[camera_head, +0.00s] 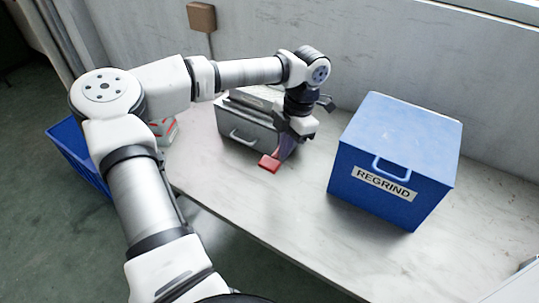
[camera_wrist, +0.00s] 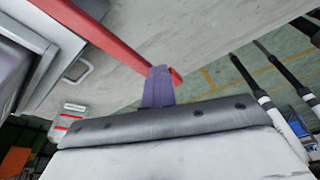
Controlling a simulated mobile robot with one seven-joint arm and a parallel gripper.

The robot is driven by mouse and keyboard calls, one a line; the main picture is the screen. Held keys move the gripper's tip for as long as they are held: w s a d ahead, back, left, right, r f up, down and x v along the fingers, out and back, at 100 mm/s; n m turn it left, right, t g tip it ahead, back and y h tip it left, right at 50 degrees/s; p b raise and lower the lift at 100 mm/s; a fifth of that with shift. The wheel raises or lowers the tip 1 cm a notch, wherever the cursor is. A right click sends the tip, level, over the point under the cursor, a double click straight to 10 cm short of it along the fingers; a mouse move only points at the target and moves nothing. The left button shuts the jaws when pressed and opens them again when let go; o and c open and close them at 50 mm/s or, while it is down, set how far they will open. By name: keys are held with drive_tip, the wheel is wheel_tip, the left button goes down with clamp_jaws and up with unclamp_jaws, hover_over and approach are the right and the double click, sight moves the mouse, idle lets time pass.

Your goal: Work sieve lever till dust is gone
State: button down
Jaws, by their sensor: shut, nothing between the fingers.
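The sieve is a grey box (camera_head: 240,132) with a front handle, standing against the wall at the back of the bench. Its red lever (camera_head: 269,163) sticks out at the front right, and it crosses the wrist view as a long red bar (camera_wrist: 105,35). My gripper (camera_head: 284,150) is shut and empty at the lever's outer end. In the wrist view its purple finger (camera_wrist: 158,86) is beside the lever's end; I cannot tell whether they touch. The arm hides part of the sieve's top, and no dust can be made out.
A blue box labelled REGRIND (camera_head: 390,160) stands on the bench (camera_head: 300,215) to the right. A blue crate (camera_head: 72,165) is at the left beyond the bench edge, near a red-and-white item (camera_head: 166,130). The bench front is clear.

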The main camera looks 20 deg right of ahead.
drive_tip(key=b+v, duration=0.1)
drive_tip(key=v, duration=1.2)
drive_tip(key=shift+s+d+b, duration=0.1)
drive_tip(key=shift+b, duration=0.25)
